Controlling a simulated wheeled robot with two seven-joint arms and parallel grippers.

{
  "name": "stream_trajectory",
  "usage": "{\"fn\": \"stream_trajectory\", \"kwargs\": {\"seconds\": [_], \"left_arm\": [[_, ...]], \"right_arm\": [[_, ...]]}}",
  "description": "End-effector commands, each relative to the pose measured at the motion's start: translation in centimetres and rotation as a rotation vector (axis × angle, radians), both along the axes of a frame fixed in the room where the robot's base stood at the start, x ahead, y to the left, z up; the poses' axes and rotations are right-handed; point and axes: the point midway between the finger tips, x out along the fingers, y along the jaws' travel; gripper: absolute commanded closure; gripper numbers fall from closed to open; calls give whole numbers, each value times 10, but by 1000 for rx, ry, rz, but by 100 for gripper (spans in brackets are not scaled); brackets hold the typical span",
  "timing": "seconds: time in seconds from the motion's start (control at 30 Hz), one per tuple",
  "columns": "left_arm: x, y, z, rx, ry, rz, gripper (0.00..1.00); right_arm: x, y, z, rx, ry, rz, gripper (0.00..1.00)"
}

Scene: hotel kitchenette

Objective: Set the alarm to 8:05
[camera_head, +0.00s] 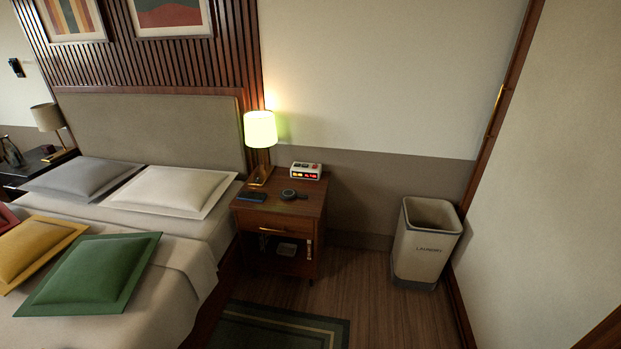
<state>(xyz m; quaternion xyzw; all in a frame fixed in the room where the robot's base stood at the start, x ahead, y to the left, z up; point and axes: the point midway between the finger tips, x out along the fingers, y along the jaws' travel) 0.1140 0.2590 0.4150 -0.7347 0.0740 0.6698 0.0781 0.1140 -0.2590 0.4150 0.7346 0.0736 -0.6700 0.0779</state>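A small white alarm clock (306,171) with a red lit display stands at the back right of the wooden nightstand (268,216). Buttons show on its top, but the digits are too small to read. A round dark object (293,195) lies in front of the clock, with a gap between them. Neither of my grippers shows in the head view.
A lit lamp (260,131) and a dark flat object (252,196) are on the nightstand's left. The bed (150,290) with pillows fills the left. A laundry bin (424,244) stands at right. Floor (385,315) between rug (285,328) and bin is clear.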

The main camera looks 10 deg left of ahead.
Motion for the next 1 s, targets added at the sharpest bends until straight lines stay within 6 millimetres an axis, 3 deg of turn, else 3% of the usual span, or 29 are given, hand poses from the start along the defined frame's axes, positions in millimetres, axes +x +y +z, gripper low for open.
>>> {"fn": "stream_trajectory", "kwargs": {"seconds": [0.27,0.4,1.0], "left_arm": [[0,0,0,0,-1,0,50],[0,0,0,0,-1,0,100],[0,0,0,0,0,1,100]], "right_arm": [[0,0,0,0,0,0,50],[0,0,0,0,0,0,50],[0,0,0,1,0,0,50]]}}
